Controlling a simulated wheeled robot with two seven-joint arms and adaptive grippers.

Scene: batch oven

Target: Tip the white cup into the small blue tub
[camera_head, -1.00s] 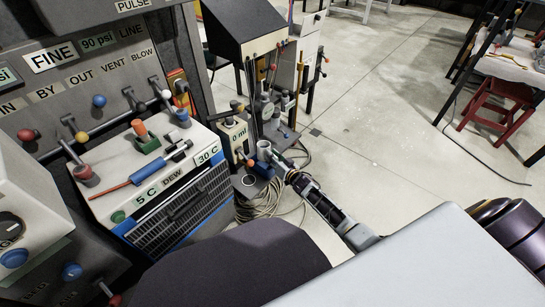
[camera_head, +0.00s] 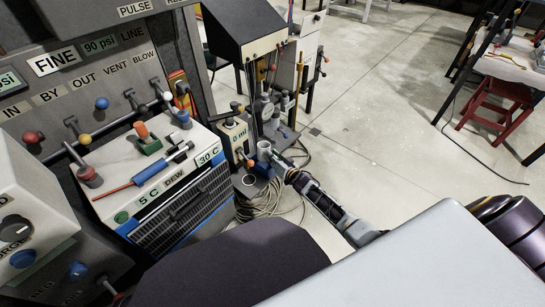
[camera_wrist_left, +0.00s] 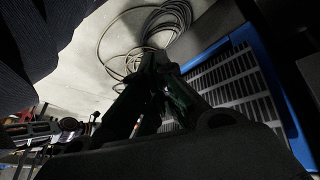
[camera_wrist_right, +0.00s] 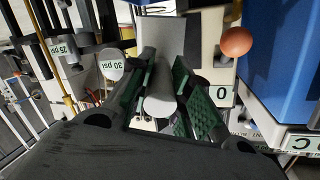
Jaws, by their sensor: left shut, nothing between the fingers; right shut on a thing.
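The white cup (camera_head: 264,148) stands about upright in the head view, beside the box marked ml, its open top up. My right gripper (camera_head: 278,163) reaches it from the lower right and is shut on it. In the right wrist view the cup (camera_wrist_right: 160,92) is a pale cylinder between the green-padded fingers. A small blue thing (camera_head: 265,170) shows just below the cup, partly hidden; I cannot tell surely whether it is the tub. My left gripper (camera_wrist_left: 154,68) is shut and empty in the left wrist view; the head view does not show it.
The ml box (camera_head: 233,138) with an orange knob stands close left of the cup. A tall stand with rods (camera_head: 268,100) is behind it. The DEW unit (camera_head: 180,195) is at left. Coiled cable (camera_head: 262,200) lies on the floor. Open floor (camera_head: 390,130) lies right.

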